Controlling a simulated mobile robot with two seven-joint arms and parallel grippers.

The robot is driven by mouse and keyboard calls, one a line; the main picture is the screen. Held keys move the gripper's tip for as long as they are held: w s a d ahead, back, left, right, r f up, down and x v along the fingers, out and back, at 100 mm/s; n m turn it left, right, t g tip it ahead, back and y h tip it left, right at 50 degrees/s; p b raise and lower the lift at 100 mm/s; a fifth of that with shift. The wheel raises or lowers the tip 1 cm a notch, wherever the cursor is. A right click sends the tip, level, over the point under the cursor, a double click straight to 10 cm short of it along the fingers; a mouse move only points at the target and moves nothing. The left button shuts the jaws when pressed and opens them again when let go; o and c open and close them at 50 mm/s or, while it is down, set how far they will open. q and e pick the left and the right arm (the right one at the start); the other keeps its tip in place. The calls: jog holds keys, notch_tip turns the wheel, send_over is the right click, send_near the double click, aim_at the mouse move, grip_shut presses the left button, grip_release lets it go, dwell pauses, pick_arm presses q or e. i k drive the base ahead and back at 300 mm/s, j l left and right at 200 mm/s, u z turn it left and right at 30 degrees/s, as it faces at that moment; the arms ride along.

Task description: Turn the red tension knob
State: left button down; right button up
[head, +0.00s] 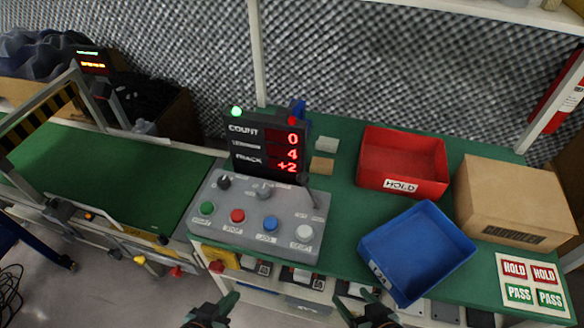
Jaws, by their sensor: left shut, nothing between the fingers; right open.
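A grey control box (258,218) stands on the green bench. Its top carries a black knob (224,183), a grey knob (264,192), a lever (311,190) and a row of round green, red, blue and white controls. The red one (237,215) sits second from the left; its label is too small to read surely. A display (267,147) behind shows COUNT 0, a blurred middle line 4, and TRACK +2. My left gripper (218,311) is shut and empty at the bottom edge, below the box. My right gripper (362,312) is open and empty, further right.
A red HOLD bin (402,155), a tilted blue bin (425,244) and a cardboard box (512,205) stand right of the control box. A red knob on a yellow housing (217,267) is below the bench's front edge. A green conveyor (150,175) lies left.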

aim_at(176, 272)
jog(key=u, duration=1.4)
